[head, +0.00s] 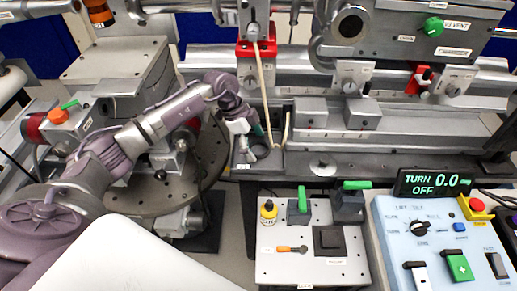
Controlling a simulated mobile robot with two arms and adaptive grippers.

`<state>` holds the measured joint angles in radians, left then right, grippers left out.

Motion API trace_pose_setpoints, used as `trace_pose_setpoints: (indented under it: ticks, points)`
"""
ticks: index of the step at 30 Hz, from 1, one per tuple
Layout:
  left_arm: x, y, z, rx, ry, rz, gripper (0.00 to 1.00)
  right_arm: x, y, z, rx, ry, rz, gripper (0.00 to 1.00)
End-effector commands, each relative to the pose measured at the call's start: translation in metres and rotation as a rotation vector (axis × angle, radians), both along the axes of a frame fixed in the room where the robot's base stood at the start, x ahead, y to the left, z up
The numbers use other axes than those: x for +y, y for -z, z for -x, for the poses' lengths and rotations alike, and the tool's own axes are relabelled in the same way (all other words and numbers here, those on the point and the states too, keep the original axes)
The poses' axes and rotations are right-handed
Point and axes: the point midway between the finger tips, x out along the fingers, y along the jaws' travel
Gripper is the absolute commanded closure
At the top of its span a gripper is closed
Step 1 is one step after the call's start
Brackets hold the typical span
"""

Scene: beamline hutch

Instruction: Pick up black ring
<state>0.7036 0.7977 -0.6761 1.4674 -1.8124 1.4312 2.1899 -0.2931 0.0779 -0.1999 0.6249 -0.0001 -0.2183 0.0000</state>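My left gripper (246,132) reaches in from the left and points down over a small dark tray (272,166) at the front of the bench. A small dark ring-shaped thing (259,152) shows in this tray, just below the fingertips; it looks like the black ring, but it is small and partly hidden by the gripper. I cannot tell whether the fingers touch it or how far apart they are. My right gripper is not in view.
A tan hose (264,85) hangs down just right of my gripper. Metal blocks (312,111) stand on the rail to the right. A round metal table (160,195) is left.

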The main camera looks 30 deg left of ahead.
Motion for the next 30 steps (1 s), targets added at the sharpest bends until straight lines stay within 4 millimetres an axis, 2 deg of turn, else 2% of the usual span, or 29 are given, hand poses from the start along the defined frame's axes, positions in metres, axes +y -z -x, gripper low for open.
trace_pose_setpoints:
  ticks: [1,6,9,22,30]
  points:
    - [0.0,0.0,0.0,0.0,0.0,0.0,0.16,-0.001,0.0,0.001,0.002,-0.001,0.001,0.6]
    - [0.0,0.0,0.0,0.0,0.0,0.0,0.44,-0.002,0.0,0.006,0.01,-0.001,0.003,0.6]
    - [0.0,0.0,0.0,0.0,0.0,0.0,0.56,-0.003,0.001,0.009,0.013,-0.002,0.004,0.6]
    - [-0.001,-0.008,0.003,-0.002,0.0,0.0,0.57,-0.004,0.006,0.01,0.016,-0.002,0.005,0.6]
    - [-0.001,-0.049,0.002,-0.006,0.0,0.001,0.57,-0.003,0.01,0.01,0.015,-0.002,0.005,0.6]
